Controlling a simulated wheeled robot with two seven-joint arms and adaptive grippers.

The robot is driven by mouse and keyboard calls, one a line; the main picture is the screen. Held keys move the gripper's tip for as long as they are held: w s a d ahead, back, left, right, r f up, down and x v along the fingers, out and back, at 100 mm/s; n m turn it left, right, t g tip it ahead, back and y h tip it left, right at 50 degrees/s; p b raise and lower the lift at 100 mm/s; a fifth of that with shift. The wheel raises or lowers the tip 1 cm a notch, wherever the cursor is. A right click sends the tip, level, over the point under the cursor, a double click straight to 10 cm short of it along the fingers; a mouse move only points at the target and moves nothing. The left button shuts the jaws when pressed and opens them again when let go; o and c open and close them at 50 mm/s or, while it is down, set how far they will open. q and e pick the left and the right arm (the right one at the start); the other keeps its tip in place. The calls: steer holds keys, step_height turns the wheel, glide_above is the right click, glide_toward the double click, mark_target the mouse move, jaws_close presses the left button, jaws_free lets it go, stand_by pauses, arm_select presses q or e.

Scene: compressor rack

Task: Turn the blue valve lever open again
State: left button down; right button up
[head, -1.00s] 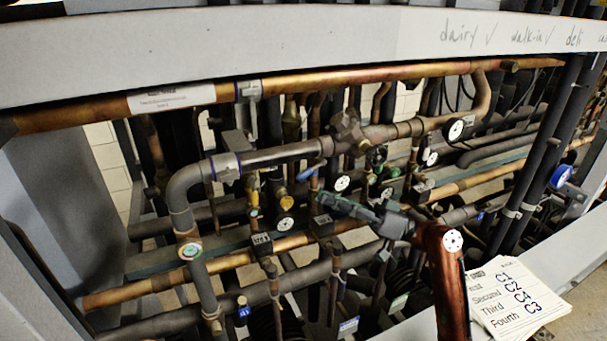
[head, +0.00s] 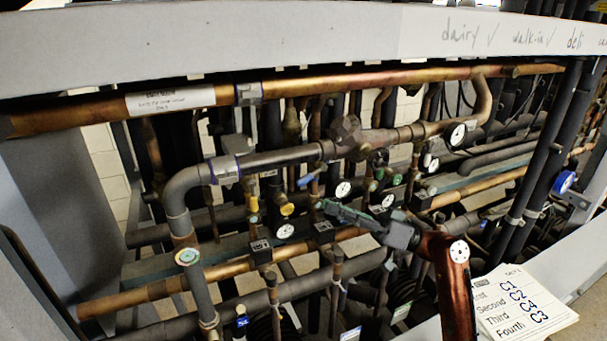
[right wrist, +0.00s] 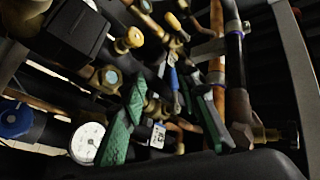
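The blue valve lever (head: 309,177) sits among the pipes in the middle of the head view, below the large brass fitting. A small blue lever also shows in the right wrist view (right wrist: 174,78), in line with the gap between the fingers and beyond them. My right gripper (head: 326,207) has green fingers and shows just below and right of the lever in the head view. In the right wrist view my right gripper (right wrist: 163,85) is open, with its fingers apart and nothing held. I cannot tell whether a finger touches the lever. My left gripper is not in view.
Copper and dark insulated pipes crowd the space around my gripper. A white gauge (head: 343,189) and a yellow-capped valve (head: 287,209) are close by. A grey beam (head: 250,45) crosses the top. A handwritten card (head: 520,305) is at lower right.

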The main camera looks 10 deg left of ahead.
steer(key=v, duration=0.8)
steer(key=shift+c, duration=0.4)
